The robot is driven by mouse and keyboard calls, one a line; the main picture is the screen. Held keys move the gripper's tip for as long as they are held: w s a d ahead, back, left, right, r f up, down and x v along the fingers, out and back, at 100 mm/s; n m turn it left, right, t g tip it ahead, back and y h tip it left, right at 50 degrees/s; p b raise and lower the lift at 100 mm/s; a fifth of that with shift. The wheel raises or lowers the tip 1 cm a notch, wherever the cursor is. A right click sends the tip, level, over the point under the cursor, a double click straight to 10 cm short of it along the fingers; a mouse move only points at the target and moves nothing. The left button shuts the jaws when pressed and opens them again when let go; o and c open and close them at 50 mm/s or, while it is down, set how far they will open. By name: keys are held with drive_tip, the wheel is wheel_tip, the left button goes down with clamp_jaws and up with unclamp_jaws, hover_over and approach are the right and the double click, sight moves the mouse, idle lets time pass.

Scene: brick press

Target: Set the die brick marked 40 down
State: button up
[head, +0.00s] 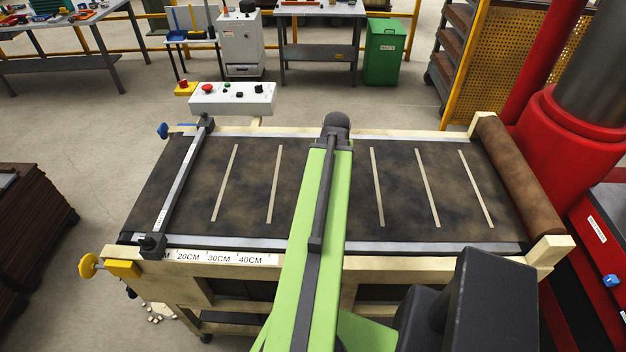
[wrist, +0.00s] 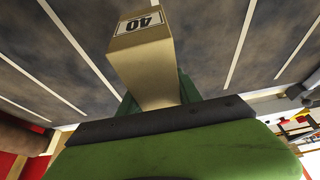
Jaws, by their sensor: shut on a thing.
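The die brick marked 40 (wrist: 147,62) shows in the wrist view as a tan block with a white label that reads upside down. My gripper (wrist: 157,96) is shut on it, with a dark green finger on each side of the block. The dark, mottled bed with pale strips fills the background there. I cannot tell whether the brick touches the bed. In the head view my green arm reaches out over the bed (head: 400,180) and hides the gripper and the brick.
A metal bar (head: 180,182) crosses the bed's left end. A ruler strip (head: 220,258) marked 20CM, 30CM and 40CM runs along the front edge. A brown roll (head: 517,175) lies at the right end, beside a red machine (head: 580,120). The bed is bare on both sides of my arm.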

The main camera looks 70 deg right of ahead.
drive_tip(key=shift+s, duration=0.15)
drive_tip(key=b, duration=0.7)
approach(301, 177)
drive_tip(key=shift+s+d+f, duration=0.15)
drive_tip(key=shift+s+f, duration=0.4)
drive_tip(key=shift+s, duration=0.05)
drive_tip(key=shift+w+f, duration=0.1)
drive_tip(key=shift+w, duration=0.35)
wheel_tip(301, 177, down, 4)
drive_tip(key=b, duration=0.4)
drive_tip(key=shift+f, duration=0.15)
drive_tip(key=o, duration=1.3)
drive_tip(key=shift+c, duration=0.2)
